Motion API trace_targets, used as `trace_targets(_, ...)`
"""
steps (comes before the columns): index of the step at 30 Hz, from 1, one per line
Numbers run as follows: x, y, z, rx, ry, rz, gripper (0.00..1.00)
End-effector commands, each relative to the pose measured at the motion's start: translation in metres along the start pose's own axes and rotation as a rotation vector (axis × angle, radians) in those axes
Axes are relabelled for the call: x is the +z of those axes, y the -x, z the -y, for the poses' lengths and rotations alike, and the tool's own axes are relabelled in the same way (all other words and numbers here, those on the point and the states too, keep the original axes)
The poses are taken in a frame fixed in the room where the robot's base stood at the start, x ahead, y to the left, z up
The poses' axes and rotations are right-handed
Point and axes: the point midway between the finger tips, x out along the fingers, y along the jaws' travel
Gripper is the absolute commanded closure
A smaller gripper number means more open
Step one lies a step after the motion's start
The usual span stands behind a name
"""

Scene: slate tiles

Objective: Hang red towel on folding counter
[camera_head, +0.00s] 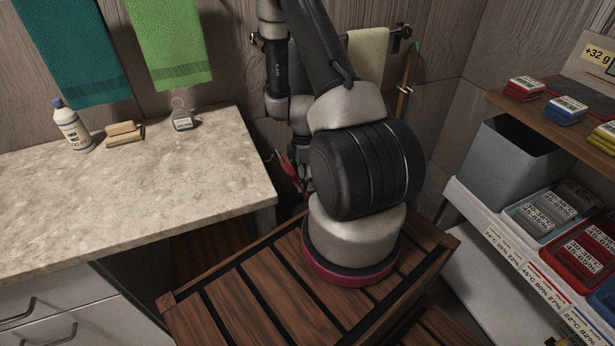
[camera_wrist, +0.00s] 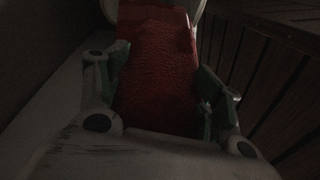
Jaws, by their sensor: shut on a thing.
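The red towel (camera_wrist: 155,60) fills the middle of the wrist view, between the two fingers of my gripper (camera_wrist: 160,72), which is shut on it. In the head view only a small red piece of the towel (camera_head: 287,166) shows beside my gripper (camera_head: 300,180); my arm hides most of both. The counter (camera_head: 130,190), with a pale speckled stone top, stands at the left. My gripper is just beyond its right end in the head view. Whether the towel touches the counter cannot be told. The wrist view is dark.
A white bottle (camera_head: 72,127), tan blocks (camera_head: 124,134) and a clear bottle (camera_head: 182,117) stand along the counter's back. Teal (camera_head: 75,50), green (camera_head: 170,42) and cream (camera_head: 368,55) towels hang on the wall. A shelf with a grey bin (camera_head: 500,170) is at right.

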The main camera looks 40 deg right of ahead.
Motion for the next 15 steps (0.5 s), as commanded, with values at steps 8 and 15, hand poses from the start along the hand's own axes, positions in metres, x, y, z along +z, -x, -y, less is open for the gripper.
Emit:
trace_targets(8,-0.019,-0.004,0.002,0.0,0.002,0.0,0.83)
trace_targets(15,-0.03,-0.011,0.002,0.001,0.001,0.001,0.91)
